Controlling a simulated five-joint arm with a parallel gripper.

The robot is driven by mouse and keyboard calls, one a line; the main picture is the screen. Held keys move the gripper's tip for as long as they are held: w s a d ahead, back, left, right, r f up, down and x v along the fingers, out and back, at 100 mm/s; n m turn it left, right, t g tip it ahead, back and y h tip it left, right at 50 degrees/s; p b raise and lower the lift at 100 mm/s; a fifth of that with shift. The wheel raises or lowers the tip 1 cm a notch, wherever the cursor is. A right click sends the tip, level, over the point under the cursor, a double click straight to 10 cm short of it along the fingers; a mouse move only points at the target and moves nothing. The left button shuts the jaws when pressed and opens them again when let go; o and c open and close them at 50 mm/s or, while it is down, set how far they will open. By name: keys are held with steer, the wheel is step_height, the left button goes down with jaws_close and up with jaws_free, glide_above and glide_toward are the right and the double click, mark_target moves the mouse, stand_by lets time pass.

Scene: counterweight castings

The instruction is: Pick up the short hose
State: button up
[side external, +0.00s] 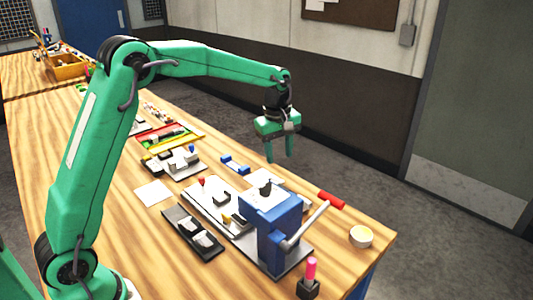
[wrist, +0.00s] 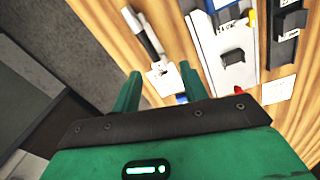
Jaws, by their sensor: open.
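A small red bit shows beside the right finger there, mostly hidden.
A blue press (side external: 276,232) with a grey lever stands on the bench near the red cylinder. A round pale-topped tub (side external: 361,236) and a pink marker in a black holder (side external: 309,278) stand at the near right. A black tray (side external: 193,234) and white fixture plate lie to the left.

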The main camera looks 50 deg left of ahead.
steer(key=w+f+n, duration=0.1)
steer(key=f, duration=0.1)
steer(key=w+f+n, duration=0.1)
steer(key=w+f, duration=0.1)
steer(key=w+f+n+g, duration=0.1)
steer(key=f, duration=0.2)
steer(key=shift+w+a+f, duration=0.1)
steer(key=shift+w+a, duration=0.1)
steer(key=shift+w, duration=0.1)
steer(key=shift+f, duration=3.9)
jaws_close()
